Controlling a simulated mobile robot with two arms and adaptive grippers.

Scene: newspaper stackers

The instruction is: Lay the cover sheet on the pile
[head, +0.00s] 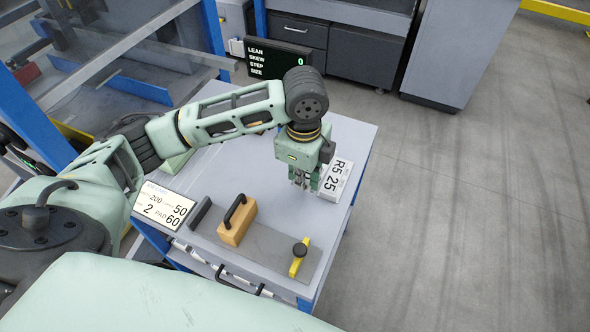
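My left gripper (304,182) points straight down over the far right part of the grey table (345,135). Its fingertips are small and partly hidden, so I cannot tell whether they are open or shut. Right beside it is a white block or stack with the label "R5 25" (338,180); I cannot tell whether it is the pile. I cannot make out a separate cover sheet. My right gripper is not in view.
On the table's near side, a grey plate (268,250) carries a tan block with a black handle (237,222) and a yellow piece with a black knob (298,260). A number card (164,206) stands left. A display (278,59) stands behind. Floor is clear to the right.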

